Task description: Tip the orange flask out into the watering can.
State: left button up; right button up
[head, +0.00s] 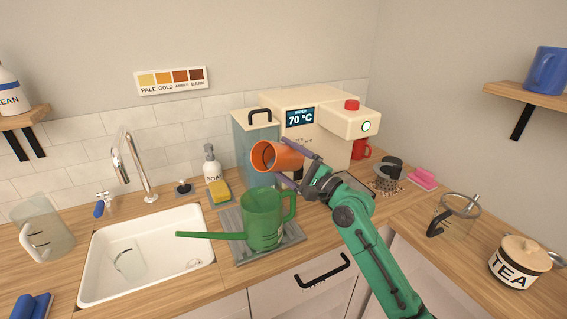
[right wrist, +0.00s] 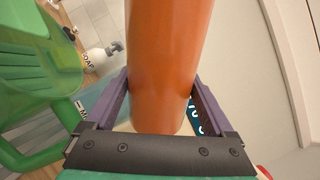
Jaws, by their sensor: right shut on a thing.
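The orange flask (head: 277,157) is held in the air by my right gripper (head: 296,164), whose fingers close around its sides. The flask lies tilted nearly on its side, its open mouth facing left, above the watering can. The right wrist view also shows the flask (right wrist: 168,60) between the fingers (right wrist: 160,105). The green watering can (head: 262,222) stands upright on a grey mat, with its spout pointing left. It also shows at the left of the right wrist view (right wrist: 40,60). No liquid stream is visible. My left gripper is not in view.
A white sink (head: 100,283) with a tap (head: 140,165) is at left. A soap bottle (head: 212,165) and yellow sponge (head: 219,191) stand behind the grey mat (head: 232,256). A cream machine (head: 300,98) stands behind the flask. A glass jug (head: 460,215) and tea jar (head: 515,270) are at right.

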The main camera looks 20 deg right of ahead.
jog(key=shift+f+n+y+b, duration=0.3)
jog(key=shift+n+b, duration=0.65)
jog(key=shift+b, duration=0.5)
jog(key=shift+f+n+y+b, duration=0.2)
jog(key=shift+f+n+b, duration=0.1)
jog(key=shift+n+b, duration=0.9)
jog(key=shift+s+a+f+n+g+y+b, duration=0.15)
jog(key=shift+n+g+y+b, duration=0.3)
jog(key=shift+n+b, duration=1.15)
jog(key=shift+s+a+r+n+y+b, duration=0.1)
jog(key=shift+a+r+n+y+b, duration=0.1)
jog(key=shift+r+n+b, duration=0.35)
jog(key=shift+s+a+r+n+y+b, duration=0.15)
jog(key=shift+r+n+b, duration=0.15)
jog(key=shift+b, duration=0.3)
jog(key=shift+s+a+r+n+g+y+b, duration=0.1)
jog(key=shift+a+r+n+g+y+b, duration=0.25)
jog(key=shift+n, duration=0.4)
jog(key=shift+s+a+r+n+g+y+b, duration=0.15)
jog(key=shift+r+n, duration=0.3)
jog(key=shift+n, duration=0.3)
